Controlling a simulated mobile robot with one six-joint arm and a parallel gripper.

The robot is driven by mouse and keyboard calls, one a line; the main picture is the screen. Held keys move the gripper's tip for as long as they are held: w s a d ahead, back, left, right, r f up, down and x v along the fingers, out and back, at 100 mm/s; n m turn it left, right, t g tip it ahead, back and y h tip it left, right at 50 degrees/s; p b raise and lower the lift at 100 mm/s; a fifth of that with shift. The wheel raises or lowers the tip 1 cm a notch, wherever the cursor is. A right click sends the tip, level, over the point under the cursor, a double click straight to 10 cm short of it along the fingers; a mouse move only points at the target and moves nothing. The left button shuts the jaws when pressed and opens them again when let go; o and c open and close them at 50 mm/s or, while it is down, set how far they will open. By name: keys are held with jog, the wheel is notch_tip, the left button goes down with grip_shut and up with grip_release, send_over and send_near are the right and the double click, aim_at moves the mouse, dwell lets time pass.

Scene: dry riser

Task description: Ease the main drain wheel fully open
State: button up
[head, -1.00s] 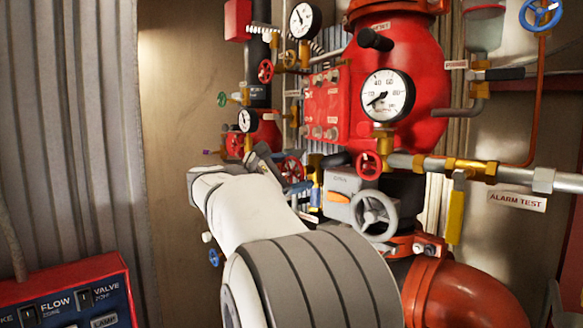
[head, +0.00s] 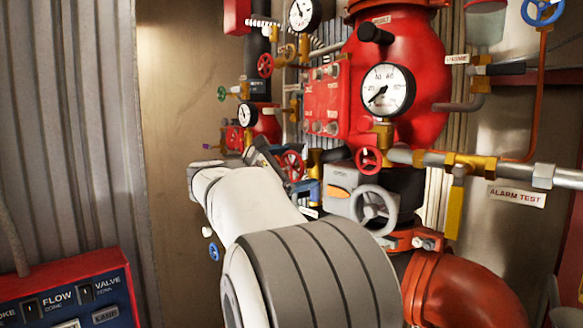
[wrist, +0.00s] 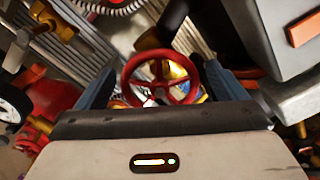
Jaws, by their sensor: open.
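A red spoked handwheel (wrist: 161,80) stands between the two blue fingers of my gripper (wrist: 157,84) in the wrist view. A brass part shows behind its spokes. The fingers are open, one on each side of the rim; I cannot tell whether either touches it. In the head view the red wheel (head: 292,165) shows just beyond my gripper (head: 289,174), left of the grey valve body, partly hidden by my arm. No label naming this wheel as the main drain is readable.
A grey handwheel (head: 374,208) and its grey box stand close on the right. Another red wheel (head: 368,159) sits under the large gauge (head: 388,90). Brass pipework and a yellow lever (head: 454,212) lie further right. A control panel (head: 68,292) is at lower left.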

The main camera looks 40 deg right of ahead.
aim_at(289, 167)
jog(key=a+b, duration=0.1)
jog(key=a, duration=0.2)
jog(key=a+b, duration=0.1)
jog(key=a, duration=0.2)
jog(key=shift+s+a+f, duration=0.1)
jog(key=shift+s+a, duration=0.1)
jog(key=shift+a, duration=0.1)
jog(key=shift+s+a, duration=0.1)
jog(key=shift+a, duration=0.5)
jog(key=s+a+f+m+y, duration=0.4)
jog(key=s+a+f+y, duration=0.2)
jog(key=f, duration=0.6)
jog(key=s+a+f+m+t+y+b, duration=0.1)
jog(key=s+a+f+m+y, duration=0.3)
jog(key=f, duration=0.8)
jog(key=s+a+f+m+t+y+b, duration=0.1)
jog(key=s+a+f+m+y, duration=0.2)
jog(key=s+a+f+y, duration=0.5)
jog(key=s+a+f, duration=0.1)
jog(key=a+f, duration=0.3)
jog(key=f, duration=0.1)
jog(key=shift+s+m, duration=0.2)
jog(key=shift+m, duration=0.2)
